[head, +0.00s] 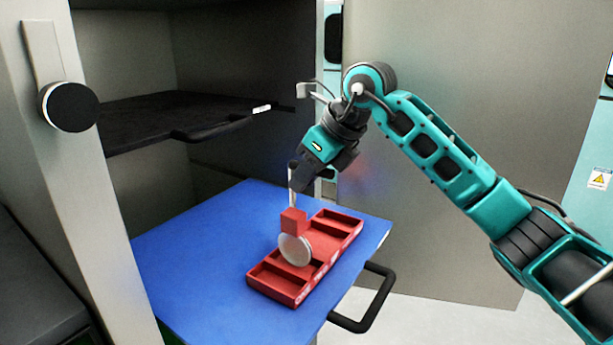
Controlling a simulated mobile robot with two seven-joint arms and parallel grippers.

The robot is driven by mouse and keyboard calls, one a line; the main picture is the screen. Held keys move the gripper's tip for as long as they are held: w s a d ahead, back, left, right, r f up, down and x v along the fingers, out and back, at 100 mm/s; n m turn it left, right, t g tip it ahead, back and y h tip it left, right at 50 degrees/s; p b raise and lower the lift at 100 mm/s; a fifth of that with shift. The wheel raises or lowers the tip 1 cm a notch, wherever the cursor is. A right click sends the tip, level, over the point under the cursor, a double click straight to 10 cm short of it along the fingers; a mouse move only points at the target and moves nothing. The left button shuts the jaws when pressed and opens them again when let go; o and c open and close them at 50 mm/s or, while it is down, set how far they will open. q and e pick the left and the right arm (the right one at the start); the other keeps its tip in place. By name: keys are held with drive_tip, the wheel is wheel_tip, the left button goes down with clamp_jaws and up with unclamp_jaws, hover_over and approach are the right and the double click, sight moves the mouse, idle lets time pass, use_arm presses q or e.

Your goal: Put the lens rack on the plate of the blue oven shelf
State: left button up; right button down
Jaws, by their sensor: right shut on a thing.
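The lens rack (275,287) is a long red tray with several open compartments, a raised red block (293,221) in the middle and a round pale lens (295,249) standing against it. It is over the blue plate (205,243) of the pulled-out oven shelf, near its right part, and looks level. I cannot tell for sure whether its underside touches the plate. My right gripper (292,200) points down from above and is shut on the rack's raised block. The fingertips are small and partly hidden. My left gripper is not in view.
A black shelf (170,112) sits higher inside the oven. The oven's pale front post with a round black knob (68,106) stands at the left. A black handle (369,300) sticks out from the blue shelf's front edge. The blue plate is bare left of the rack.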

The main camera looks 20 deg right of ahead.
drive_tip(key=shift+r, duration=0.1)
drive_tip(key=c, duration=1)
unclamp_jaws()
drive_tip(key=shift+o, duration=0.2)
drive_tip(key=v, duration=1.2)
drive_tip(key=shift+p, duration=0.35)
